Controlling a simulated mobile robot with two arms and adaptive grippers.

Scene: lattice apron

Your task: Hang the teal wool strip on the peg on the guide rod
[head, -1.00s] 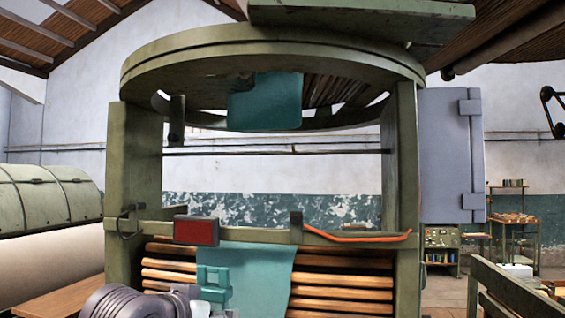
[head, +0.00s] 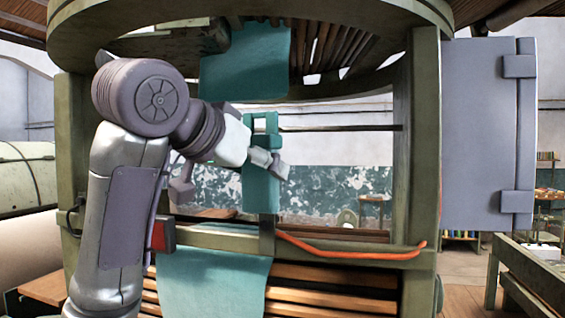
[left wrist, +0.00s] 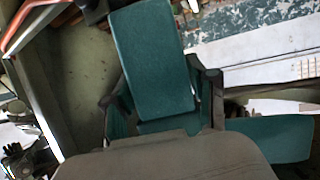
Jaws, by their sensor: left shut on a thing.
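The teal wool strip (head: 262,190) hangs down in the middle of the head view, in front of the machine's opening. My left gripper (head: 264,124) is shut on it at its upper part. In the left wrist view a teal band (left wrist: 150,60) lies between the fingers of my left gripper (left wrist: 163,92). The guide rod (head: 340,128) is a thin dark bar crossing the opening. The gripper is at about the rod's height in the picture; I cannot tell the gap in depth. I cannot make out the peg. My right gripper is out of view.
One teal cloth (head: 245,65) hangs from the overhead ring (head: 330,92); another (head: 210,285) drapes over the wooden slats (head: 330,298). Green posts (head: 417,150) frame the opening. A red box (head: 163,235) and an orange cable (head: 350,254) sit on the lower crossbar.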

